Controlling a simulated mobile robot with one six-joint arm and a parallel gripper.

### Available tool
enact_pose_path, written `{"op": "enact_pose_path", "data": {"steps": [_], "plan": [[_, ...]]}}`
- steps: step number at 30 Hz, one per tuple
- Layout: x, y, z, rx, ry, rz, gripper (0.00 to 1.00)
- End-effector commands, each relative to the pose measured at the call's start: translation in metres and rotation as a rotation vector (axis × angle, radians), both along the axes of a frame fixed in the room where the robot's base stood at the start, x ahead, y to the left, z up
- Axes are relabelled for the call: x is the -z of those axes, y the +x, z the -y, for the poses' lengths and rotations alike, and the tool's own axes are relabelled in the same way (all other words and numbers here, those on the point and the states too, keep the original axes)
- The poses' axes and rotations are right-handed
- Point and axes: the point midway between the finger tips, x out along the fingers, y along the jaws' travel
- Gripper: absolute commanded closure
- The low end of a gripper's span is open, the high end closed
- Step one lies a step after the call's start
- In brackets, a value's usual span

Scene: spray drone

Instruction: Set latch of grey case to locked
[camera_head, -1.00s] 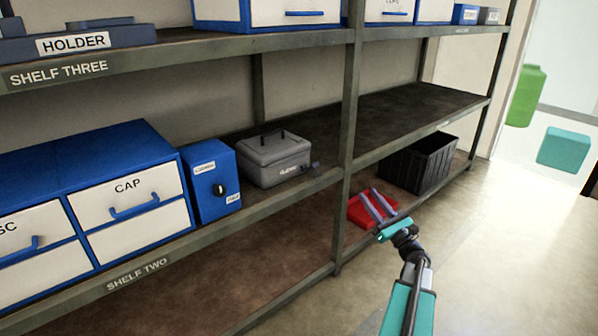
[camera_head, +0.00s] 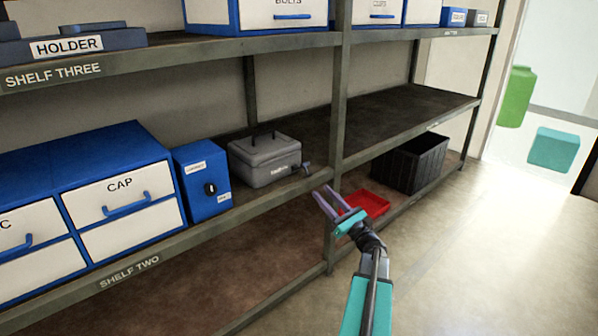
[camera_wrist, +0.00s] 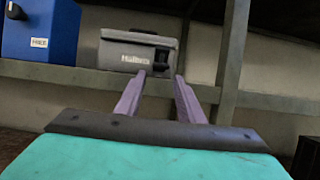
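The grey case (camera_head: 265,158) sits on shelf two, close to the shelf upright, with its lid down and a dark handle on top. It also shows in the wrist view (camera_wrist: 138,54), straight ahead of the fingers. A small dark latch (camera_head: 307,167) sticks out at its right front; it shows dark in the wrist view (camera_wrist: 163,56). I cannot tell its setting. My gripper (camera_head: 328,202) is open and empty, below and right of the case, apart from it. In the wrist view its two purple fingers (camera_wrist: 157,92) point toward the case front.
A blue box with a black knob (camera_head: 202,181) stands left of the case, beside a blue drawer unit (camera_head: 100,150). A shelf upright (camera_head: 338,130) rises just right of the case. A red tray (camera_head: 368,203) and black crate (camera_head: 410,165) are lower right.

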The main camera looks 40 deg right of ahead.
Motion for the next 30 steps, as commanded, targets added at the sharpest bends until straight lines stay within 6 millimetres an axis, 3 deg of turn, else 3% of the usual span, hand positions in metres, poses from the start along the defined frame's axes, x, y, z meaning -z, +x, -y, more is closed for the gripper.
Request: {"op": "enact_pose_path", "data": {"steps": [8,14,30], "plan": [[-0.001,0.0,0.002,0.003,0.0,0.0,0.53],[-0.005,0.013,0.003,0.003,-0.001,0.0,0.53],[-0.033,0.081,0.009,0.003,-0.001,0.001,0.53]]}}
